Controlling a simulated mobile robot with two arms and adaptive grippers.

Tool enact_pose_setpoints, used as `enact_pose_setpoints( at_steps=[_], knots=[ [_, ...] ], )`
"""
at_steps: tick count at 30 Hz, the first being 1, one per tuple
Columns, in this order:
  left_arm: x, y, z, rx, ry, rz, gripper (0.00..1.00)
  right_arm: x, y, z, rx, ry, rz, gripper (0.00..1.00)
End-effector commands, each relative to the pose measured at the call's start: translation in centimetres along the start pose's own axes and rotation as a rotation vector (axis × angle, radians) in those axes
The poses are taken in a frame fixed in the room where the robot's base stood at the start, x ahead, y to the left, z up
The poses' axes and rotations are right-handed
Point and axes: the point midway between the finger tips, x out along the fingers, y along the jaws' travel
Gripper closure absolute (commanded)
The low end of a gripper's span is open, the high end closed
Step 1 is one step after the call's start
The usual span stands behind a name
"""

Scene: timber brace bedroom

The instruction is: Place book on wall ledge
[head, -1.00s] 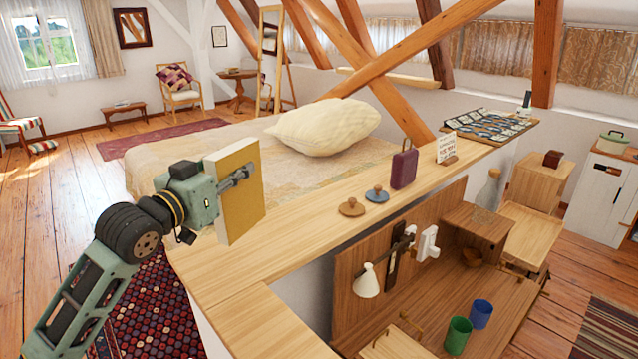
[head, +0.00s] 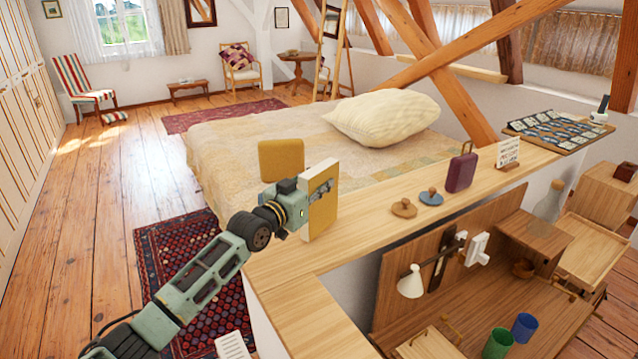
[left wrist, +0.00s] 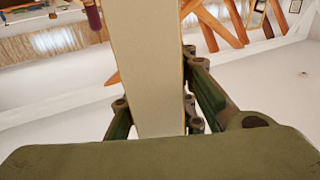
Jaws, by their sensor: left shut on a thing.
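My left gripper (head: 318,192) is shut on a book (head: 323,212) with a yellow cover and pale page edges. The book is upright, in front of the bed and by the near left end of the long wooden ledge (head: 370,236) on the low wall. I cannot tell whether it touches the ledge. In the left wrist view the book (left wrist: 145,60) rises as a pale grey-beige slab between the gripper's fingers (left wrist: 158,112). A second, shorter wooden ledge (head: 452,68) runs along the back wall under the curtains. My right gripper is not in view.
On the low-wall ledge are two knobbed discs (head: 403,208), a purple case (head: 461,172), a small sign (head: 508,153) and a patterned tray (head: 560,132). A mustard panel (head: 281,160) stands behind the gripper. The bed (head: 255,135) lies beyond. The ledge's near left stretch is bare.

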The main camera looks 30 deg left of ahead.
Motion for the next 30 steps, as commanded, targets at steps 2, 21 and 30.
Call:
enact_pose_setpoints(
  at_steps=[2,21,30],
  knots=[
    [0.0,-0.1,0.3,0.001,0.005,-0.002,1.0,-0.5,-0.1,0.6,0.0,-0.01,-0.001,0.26],
    [0.0,-0.1,1.0,0.001,0.003,-0.001,0.57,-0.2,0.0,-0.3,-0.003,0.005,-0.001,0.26],
    [-0.1,-0.1,0.7,0.001,0.004,-0.001,0.57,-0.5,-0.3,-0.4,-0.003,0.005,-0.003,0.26]
  ],
)
